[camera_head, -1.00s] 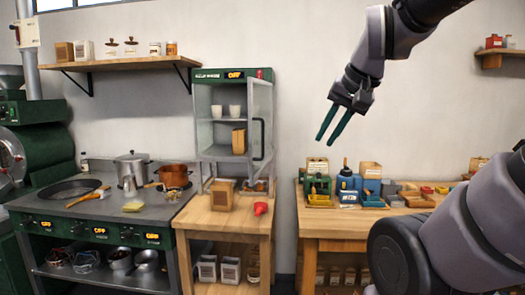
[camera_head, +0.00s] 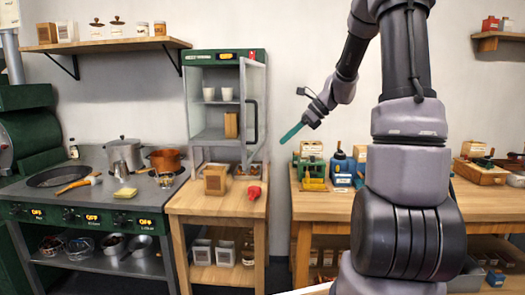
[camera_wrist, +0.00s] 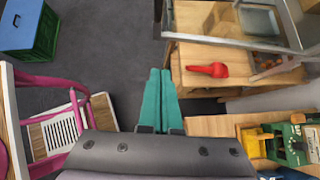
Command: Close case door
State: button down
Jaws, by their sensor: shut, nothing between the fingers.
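The green-topped case (camera_head: 222,56) stands on the small wooden table. Its glass door (camera_head: 249,103) is swung open on the right side, with a dark handle (camera_head: 254,121) on it. Inside, two white cups (camera_head: 218,94) sit on the upper shelf and a brown bag (camera_head: 231,125) on the lower one. My gripper (camera_head: 290,134) is shut and empty, to the right of the door and apart from it. In the wrist view its teal fingers (camera_wrist: 160,96) lie together, and part of the case's open door frame (camera_wrist: 240,38) shows at the upper right.
The right workbench (camera_head: 325,208) holds several tools and bottles. A gap of floor separates the two tables. A pink-framed chair (camera_wrist: 70,100) shows in the wrist view.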

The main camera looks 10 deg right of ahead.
send_near(247, 163)
notch_tip(247, 163, down, 4)
jog(key=a, duration=0.1)
jog(key=w+a, duration=0.1)
jog(key=a, duration=0.1)
jog(key=shift+w, duration=0.15)
jog(key=shift+w+a, duration=0.15)
jog(key=shift+a, duration=0.2)
